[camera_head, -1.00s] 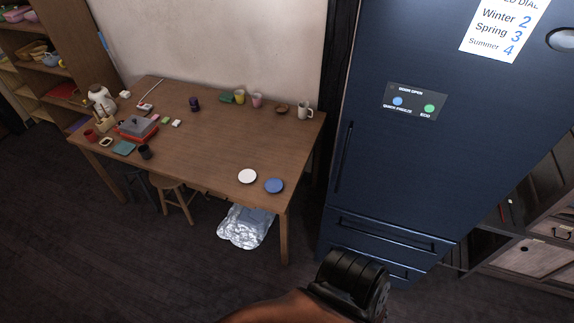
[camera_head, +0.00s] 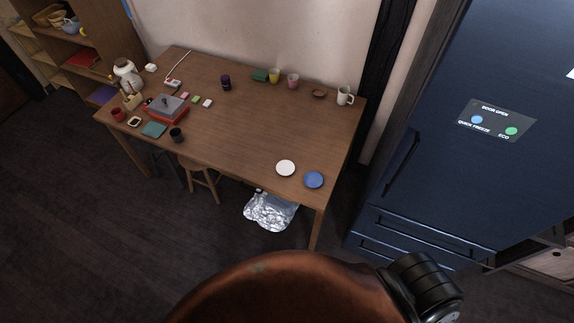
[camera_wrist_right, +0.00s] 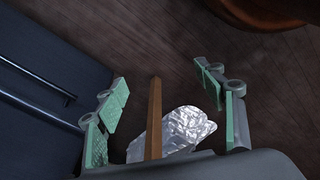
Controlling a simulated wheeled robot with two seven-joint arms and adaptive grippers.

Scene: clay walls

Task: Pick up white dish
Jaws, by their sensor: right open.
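The white dish (camera_head: 286,168) is a small round plate lying flat near the front right edge of the wooden table (camera_head: 250,130). A blue dish (camera_head: 314,180) lies just to its right, close to the table corner. My right gripper (camera_wrist_right: 160,105) is open and empty in the right wrist view, above the floor, with a table leg and a silvery crumpled bag in sight beyond its fingers. The white dish does not show in that view. My left gripper is not in either view.
A dark blue fridge (camera_head: 440,150) stands right of the table. A silver bag (camera_head: 270,210) and a stool (camera_head: 203,180) are under the table's front. Mugs, cups and a red-based box (camera_head: 166,108) stand further back and left. The table's middle is clear.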

